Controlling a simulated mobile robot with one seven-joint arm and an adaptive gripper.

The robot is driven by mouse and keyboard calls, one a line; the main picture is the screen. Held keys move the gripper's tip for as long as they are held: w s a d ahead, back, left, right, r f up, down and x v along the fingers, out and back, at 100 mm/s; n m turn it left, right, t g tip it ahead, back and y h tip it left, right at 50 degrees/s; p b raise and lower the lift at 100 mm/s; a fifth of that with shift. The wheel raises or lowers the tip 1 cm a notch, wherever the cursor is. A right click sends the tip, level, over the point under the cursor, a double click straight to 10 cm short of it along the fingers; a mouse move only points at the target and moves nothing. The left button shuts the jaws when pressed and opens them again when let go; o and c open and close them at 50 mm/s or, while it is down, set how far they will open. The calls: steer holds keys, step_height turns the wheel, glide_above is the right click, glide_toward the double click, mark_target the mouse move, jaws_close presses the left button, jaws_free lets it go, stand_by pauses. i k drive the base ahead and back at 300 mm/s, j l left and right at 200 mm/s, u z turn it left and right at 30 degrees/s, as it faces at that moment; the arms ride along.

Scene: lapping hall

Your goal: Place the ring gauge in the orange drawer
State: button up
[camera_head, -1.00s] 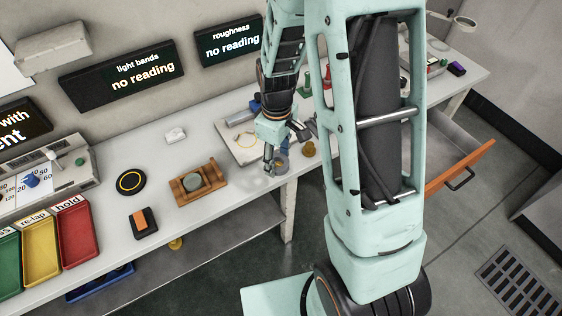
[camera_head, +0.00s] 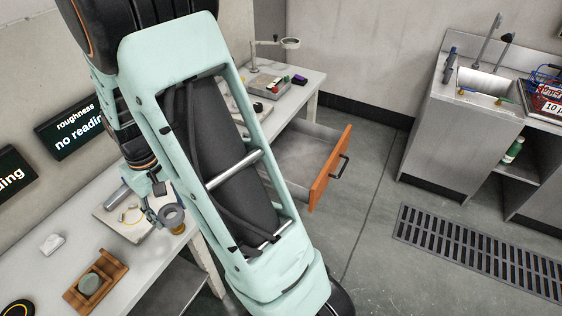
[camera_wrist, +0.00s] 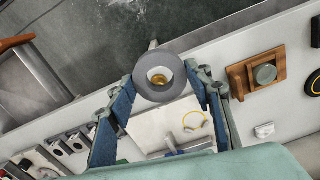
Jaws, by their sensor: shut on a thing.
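The ring gauge is a thick grey ring (camera_wrist: 178,80) held between the fingertips of my gripper (camera_wrist: 162,88) in the wrist view. Its hole faces the camera, and a brass-coloured thing shows through it. In the head view the ring gauge (camera_head: 180,217) is at the tip of my gripper (camera_head: 166,212), over the bench's front edge; it looks raised. The orange drawer (camera_head: 330,168) stands pulled open under the bench, to the right of my arm. Its grey inside looks empty where visible; my arm hides part. Its orange edge also shows in the wrist view (camera_wrist: 16,43).
A brass piece (camera_head: 178,230) is just below the ring gauge on the bench (camera_head: 50,214). A wooden holder with a grey disc (camera_head: 90,283) stands to the left. A magnifier lamp (camera_head: 288,43) stands at the far bench end. Floor right of the drawer is clear.

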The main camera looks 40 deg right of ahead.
mark_target(300, 174)
steer(key=i+l+z, duration=0.15)
steer(key=l, duration=0.3)
steer(key=i+l+z, duration=0.1)
steer(key=l, duration=0.35)
steer(key=i+l+z, duration=0.15)
steer(key=l, duration=0.3)
steer(key=i+l+z, duration=0.1)
steer(key=i+l, duration=0.15)
steer(key=l, duration=0.15)
steer(key=i+l+z, duration=0.15)
steer(key=l, duration=0.25)
